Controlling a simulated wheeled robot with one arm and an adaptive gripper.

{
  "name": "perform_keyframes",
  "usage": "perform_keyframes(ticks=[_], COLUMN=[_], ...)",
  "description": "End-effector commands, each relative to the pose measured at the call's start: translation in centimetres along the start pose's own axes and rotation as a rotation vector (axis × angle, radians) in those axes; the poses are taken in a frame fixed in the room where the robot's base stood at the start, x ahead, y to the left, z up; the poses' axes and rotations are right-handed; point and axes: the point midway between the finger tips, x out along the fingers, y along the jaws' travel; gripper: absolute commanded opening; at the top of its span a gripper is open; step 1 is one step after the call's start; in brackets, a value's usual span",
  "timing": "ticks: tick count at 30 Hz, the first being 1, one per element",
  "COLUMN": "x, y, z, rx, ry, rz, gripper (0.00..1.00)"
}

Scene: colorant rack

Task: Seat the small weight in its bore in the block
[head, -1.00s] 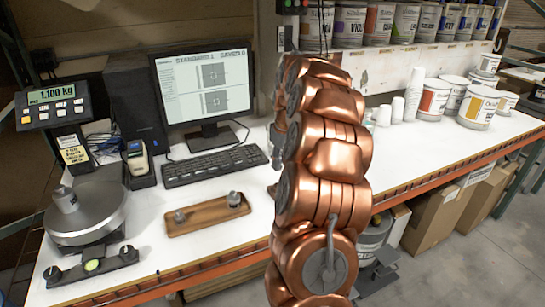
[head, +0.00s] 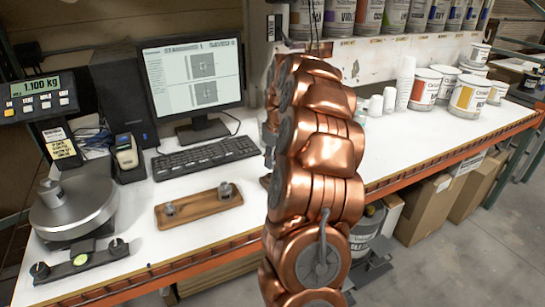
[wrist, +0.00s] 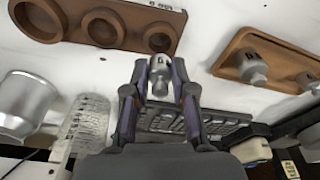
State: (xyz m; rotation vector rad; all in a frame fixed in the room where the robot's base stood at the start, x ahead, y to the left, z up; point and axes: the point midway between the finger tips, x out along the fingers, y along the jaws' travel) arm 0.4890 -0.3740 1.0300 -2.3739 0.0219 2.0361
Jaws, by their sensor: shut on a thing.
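The small weight (wrist: 160,80) is a grey metal piece with a knob, held between the two fingers of my gripper (wrist: 159,84) in the wrist view. The block (wrist: 72,20) is brown with several round bores of different sizes, at the upper left of the wrist view. The nearest visible bore (wrist: 160,39) lies just beyond the held weight in the picture, and I see the weight apart from it. Their height difference is unclear. In the head view my copper-coloured arm hides the gripper, weight and block.
A wooden tray (head: 184,214) holds two weights; it also shows in the wrist view (wrist: 288,66). A scale (head: 80,212) with a weight stands left. A metal vessel (wrist: 25,105) and clear cup (wrist: 86,122) are near the block. Paint cans (head: 467,98) stand at right.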

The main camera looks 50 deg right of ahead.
Motion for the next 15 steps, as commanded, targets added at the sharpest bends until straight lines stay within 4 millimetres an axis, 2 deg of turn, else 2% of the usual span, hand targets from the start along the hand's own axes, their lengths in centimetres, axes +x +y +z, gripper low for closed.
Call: perform_keyframes(ticks=[6, 15], x=[1.9, 2.6], y=[0.0, 0.0], z=[0.4, 0.5], rx=[0.000, 0.000], ry=[-0.003, -0.002], rz=[-0.002, -0.001], gripper=[0.00, 0.00])
